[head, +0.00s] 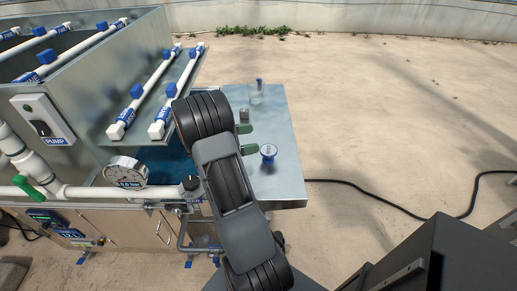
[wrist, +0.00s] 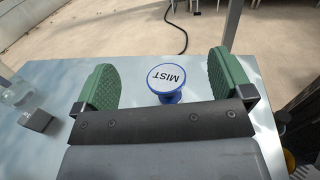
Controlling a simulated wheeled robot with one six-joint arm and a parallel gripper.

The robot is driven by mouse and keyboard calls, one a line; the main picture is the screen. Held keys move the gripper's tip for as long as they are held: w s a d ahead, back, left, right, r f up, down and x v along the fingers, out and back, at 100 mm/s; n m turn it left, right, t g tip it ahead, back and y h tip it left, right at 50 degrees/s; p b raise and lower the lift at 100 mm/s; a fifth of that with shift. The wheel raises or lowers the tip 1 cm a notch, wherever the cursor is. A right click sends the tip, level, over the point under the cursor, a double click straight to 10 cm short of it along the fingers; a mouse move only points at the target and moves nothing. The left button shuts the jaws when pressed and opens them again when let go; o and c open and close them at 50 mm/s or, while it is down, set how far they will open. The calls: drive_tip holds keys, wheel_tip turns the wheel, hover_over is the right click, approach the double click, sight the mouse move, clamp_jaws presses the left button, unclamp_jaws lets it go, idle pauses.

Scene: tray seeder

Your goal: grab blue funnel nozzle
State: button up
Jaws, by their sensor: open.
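The blue funnel nozzle (head: 268,154) stands upright on the metal table, its round white top marked MIST in the wrist view. There the blue nozzle (wrist: 167,96) sits between the two green finger pads, slightly beyond the dark bar of my gripper. My gripper (head: 247,139) is open and empty, with clear space on both sides of the nozzle. In the head view its green fingertips are just left of the nozzle. My arm hides part of the table and the machine.
A grey block (head: 244,115) and a clear glass (head: 255,94) with something blue stand farther back on the metal table (head: 283,185). A tray-seeder machine with white pipes (head: 145,92) and a gauge (head: 126,171) fills the left. A black cable lies on the ground at right.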

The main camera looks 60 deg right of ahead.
approach(269, 150)
drive_tip(key=shift+b+x, duration=0.3)
drive_tip(key=shift+x, duration=0.9)
drive_tip(key=shift+s+d+f, duration=0.15)
drive_tip(key=shift+s+d, duration=0.3)
drive_tip(key=shift+d, duration=0.35)
drive_tip(key=shift+p+x, duration=0.4)
drive_tip(key=shift+x, duration=2.45)
drive_tip(key=shift+s, duration=0.1)
drive_tip(key=c, duration=1)
drive_tip(key=shift+o, duration=0.2)
